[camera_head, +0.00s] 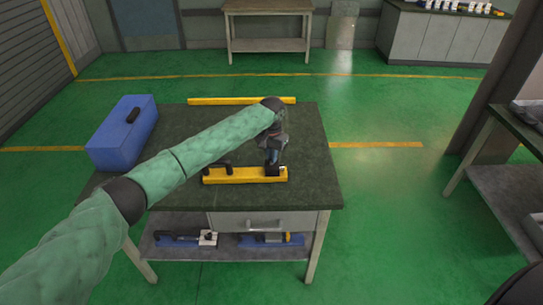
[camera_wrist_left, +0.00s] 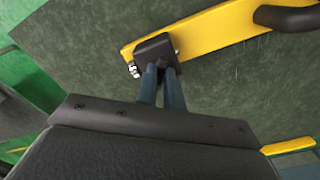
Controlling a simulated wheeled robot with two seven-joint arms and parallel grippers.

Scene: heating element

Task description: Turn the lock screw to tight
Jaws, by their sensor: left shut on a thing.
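A yellow bar (camera_head: 245,175) with a black handle lies on the dark workbench top. It also shows in the left wrist view (camera_wrist_left: 215,35). A black block (camera_wrist_left: 153,48) sits at one end of the bar, with a small silver screw-like part (camera_wrist_left: 133,70) at its side. My left gripper (camera_head: 273,160) reaches down to this block from above. In the left wrist view its two blue-grey fingers (camera_wrist_left: 162,76) are close together at the block, shut on it. The fingertips are partly hidden, so the exact contact is unclear. My right gripper is out of view.
A blue toolbox (camera_head: 112,148) stands at the bench's left. Another yellow bar (camera_head: 222,101) lies along the back edge. The bench's right part is clear. Tools lie on the lower shelf (camera_head: 180,252). Another table (camera_head: 505,175) stands to the right.

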